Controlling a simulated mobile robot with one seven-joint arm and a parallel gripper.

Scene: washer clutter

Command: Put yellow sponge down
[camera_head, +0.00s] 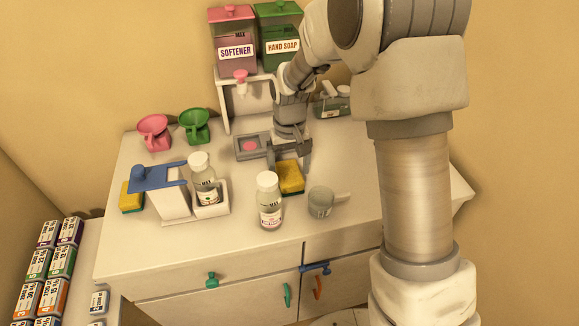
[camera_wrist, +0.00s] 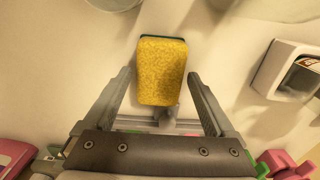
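A yellow sponge (camera_head: 291,177) with a dark green layer appears to rest on the white counter, just in front of my gripper (camera_head: 288,155). In the wrist view the sponge (camera_wrist: 162,72) lies centred between and partly beyond the fingertips of my gripper (camera_wrist: 161,76). The fingers are spread, with narrow gaps on both sides of the sponge, so my gripper looks open. A second yellow sponge (camera_head: 131,197) sits at the left of the counter, beside the blue-topped stand.
A bottle (camera_head: 269,203) stands left of the near sponge and a clear cup (camera_head: 321,201) right of it. A blue-topped stand (camera_head: 160,190) and another bottle (camera_head: 203,180) are further left. A grey tray (camera_head: 244,157) lies behind; dispensers (camera_head: 236,45) stand at the back.

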